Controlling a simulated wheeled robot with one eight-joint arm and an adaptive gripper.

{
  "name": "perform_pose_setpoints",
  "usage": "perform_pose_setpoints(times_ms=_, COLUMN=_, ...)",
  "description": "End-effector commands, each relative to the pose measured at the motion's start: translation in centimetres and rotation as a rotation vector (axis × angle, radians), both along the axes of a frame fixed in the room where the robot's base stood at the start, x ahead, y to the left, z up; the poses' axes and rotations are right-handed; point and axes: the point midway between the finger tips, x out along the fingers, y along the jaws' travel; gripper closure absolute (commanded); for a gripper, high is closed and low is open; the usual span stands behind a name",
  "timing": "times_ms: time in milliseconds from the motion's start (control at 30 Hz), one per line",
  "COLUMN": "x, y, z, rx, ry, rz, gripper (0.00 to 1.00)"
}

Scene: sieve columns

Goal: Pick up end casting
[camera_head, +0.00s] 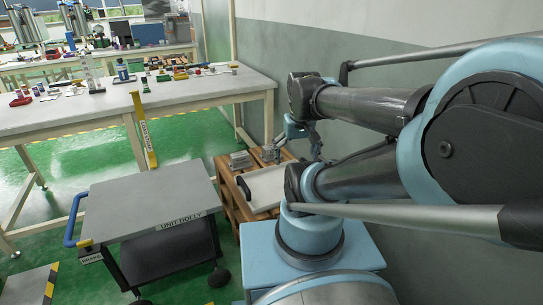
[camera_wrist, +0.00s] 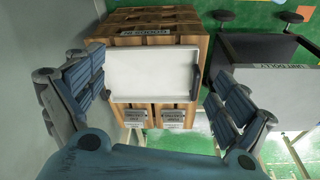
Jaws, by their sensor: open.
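No part can be named for certain as the end casting. Two grey pieces with small lettering, the left one (camera_wrist: 135,117) and the right one (camera_wrist: 173,118), sit side by side at the near end of a wooden pallet (camera_wrist: 158,20) in the wrist view. Grey metal-looking pieces (camera_head: 240,160) also show at the pallet's far end in the head view. My gripper (camera_wrist: 157,78) is open and empty, its fingers spread left and right above a white panel or tray (camera_wrist: 150,72). In the head view my gripper (camera_head: 314,142) hangs over the pallet's wall side.
A dark handle (camera_wrist: 195,82) stands at the white panel's right edge. A grey-topped unit dolly (camera_head: 150,200) stands left of the pallet (camera_head: 228,182). A long workbench (camera_head: 190,93) with small parts lies beyond. The wall (camera_head: 400,60) is close on the right.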

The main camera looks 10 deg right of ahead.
Motion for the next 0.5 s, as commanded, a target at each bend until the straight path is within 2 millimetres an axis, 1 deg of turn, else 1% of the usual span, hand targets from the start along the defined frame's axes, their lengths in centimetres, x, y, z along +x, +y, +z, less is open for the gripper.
perform_pose_setpoints(times_ms=33, x=1.2, y=0.0, z=1.0, rx=-0.001, ry=0.004, rz=0.007, gripper=0.00)
perform_pose_setpoints(times_ms=200, x=5.0, y=0.0, z=3.5, rx=-0.005, ry=0.019, rz=0.029, gripper=0.00)
perform_pose_setpoints(times_ms=367, x=8.9, y=0.0, z=5.3, rx=-0.008, ry=0.033, rz=0.049, gripper=0.00)
perform_pose_setpoints(times_ms=500, x=12.6, y=-0.1, z=6.5, rx=-0.011, ry=0.046, rz=0.067, gripper=0.00)
